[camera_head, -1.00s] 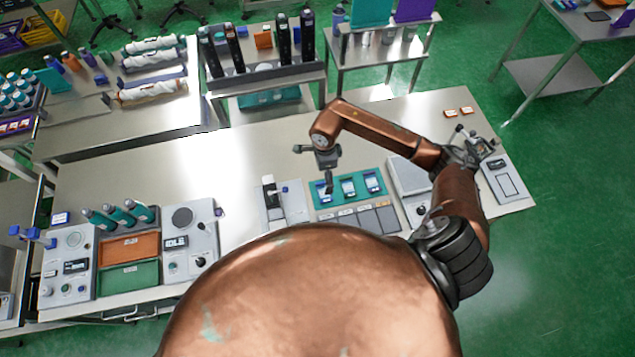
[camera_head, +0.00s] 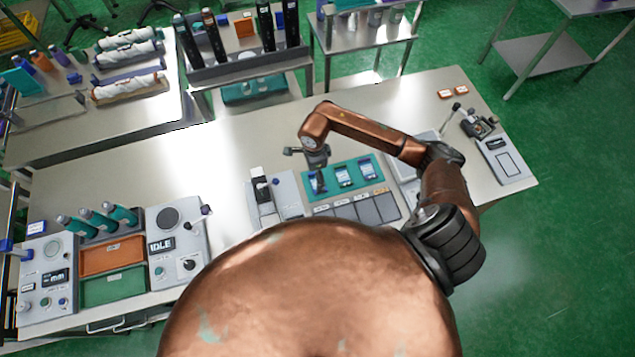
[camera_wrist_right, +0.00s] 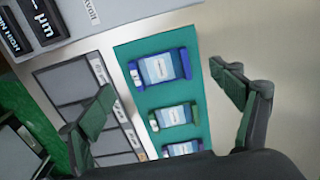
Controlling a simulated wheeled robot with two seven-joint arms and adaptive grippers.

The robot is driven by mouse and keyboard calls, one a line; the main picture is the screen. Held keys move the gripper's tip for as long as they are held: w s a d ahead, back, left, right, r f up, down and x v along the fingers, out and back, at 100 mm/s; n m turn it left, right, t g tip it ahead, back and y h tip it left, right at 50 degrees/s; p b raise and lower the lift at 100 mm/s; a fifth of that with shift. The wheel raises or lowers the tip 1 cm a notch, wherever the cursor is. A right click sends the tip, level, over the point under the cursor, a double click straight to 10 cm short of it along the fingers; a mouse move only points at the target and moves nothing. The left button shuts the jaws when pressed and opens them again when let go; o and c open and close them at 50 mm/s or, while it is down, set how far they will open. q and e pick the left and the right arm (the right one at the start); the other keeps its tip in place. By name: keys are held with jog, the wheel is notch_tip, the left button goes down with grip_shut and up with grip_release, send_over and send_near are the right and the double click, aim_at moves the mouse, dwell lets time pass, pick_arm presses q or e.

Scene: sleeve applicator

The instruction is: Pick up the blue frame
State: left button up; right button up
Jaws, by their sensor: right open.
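A teal mat (camera_head: 330,187) on the table bears three small framed cards in a row. My right gripper (camera_head: 318,178) is over the mat's left end in the head view, partly covering the leftmost frame. In the wrist view its open, empty fingers (camera_wrist_right: 160,82) stand on either side of the top blue frame. My left gripper is not seen.
Grey labelled cells (camera_head: 366,211) lie along the mat's near side. A grey instrument (camera_head: 288,188) stands close to the mat's left, and a pale device (camera_head: 403,172) to its right, partly behind my arm. The table is clear behind the mat.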

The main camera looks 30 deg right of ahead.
jog(key=f, duration=0.1)
jog(key=f+p, duration=0.1)
jog(key=f, duration=0.1)
jog(key=d+f, duration=0.1)
jog(key=shift+s+f+p, duration=0.15)
jog(key=shift+s+p, duration=0.1)
jog(key=shift+p, duration=0.1)
jog(key=shift+w+f, duration=0.1)
jog(key=shift+f, duration=0.3)
jog(key=shift+c, duration=0.2)
jog(key=c, duration=1.2)
